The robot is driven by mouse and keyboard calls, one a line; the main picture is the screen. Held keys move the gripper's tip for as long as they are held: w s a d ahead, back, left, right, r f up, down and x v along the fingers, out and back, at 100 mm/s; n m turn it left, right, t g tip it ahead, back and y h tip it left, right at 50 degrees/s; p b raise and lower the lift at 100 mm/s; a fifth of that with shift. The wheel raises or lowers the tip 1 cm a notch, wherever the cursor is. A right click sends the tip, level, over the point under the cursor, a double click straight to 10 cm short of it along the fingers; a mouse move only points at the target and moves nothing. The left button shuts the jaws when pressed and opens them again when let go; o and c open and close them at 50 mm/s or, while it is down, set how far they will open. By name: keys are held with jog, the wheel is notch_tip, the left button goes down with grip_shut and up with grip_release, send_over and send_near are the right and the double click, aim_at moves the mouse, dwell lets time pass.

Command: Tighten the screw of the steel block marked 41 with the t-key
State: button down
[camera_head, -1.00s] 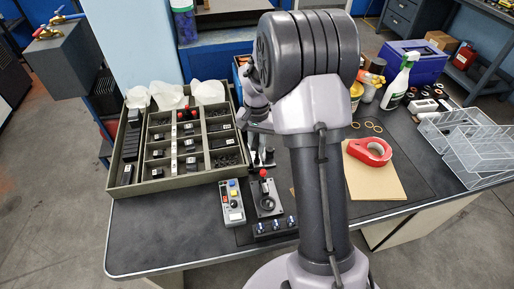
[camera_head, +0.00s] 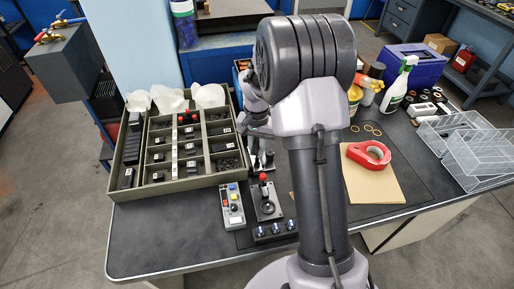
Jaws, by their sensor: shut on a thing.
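My gripper (camera_head: 257,140) is at the right edge of the parts tray, low over the bench and partly hidden behind my own arm. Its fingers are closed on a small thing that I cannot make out. Several small dark blocks with white labels, such as one in the tray's left part (camera_head: 128,178), sit in compartments. The labels are too small to read, so I cannot tell which is marked 41. The t-key cannot be picked out with certainty. Small metallic parts (camera_head: 268,160) show just below my gripper.
The grey compartment tray (camera_head: 172,186) fills the bench's left. In front are a control box (camera_head: 232,206), a red-knobbed lever unit (camera_head: 265,200) and a strip with blue knobs (camera_head: 276,231). Red tape (camera_head: 368,155), a spray bottle (camera_head: 398,88) and clear bins (camera_head: 478,150) stand right. The front-left bench is clear.

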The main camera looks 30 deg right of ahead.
aim_at(257, 141)
jog(key=shift+r, duration=0.2)
jog(key=shift+r+p, duration=0.85)
notch_tip(257, 141, up, 4)
jog(key=p, duration=0.3)
jog(key=shift+r, duration=0.1)
jog(key=shift+p, duration=0.3)
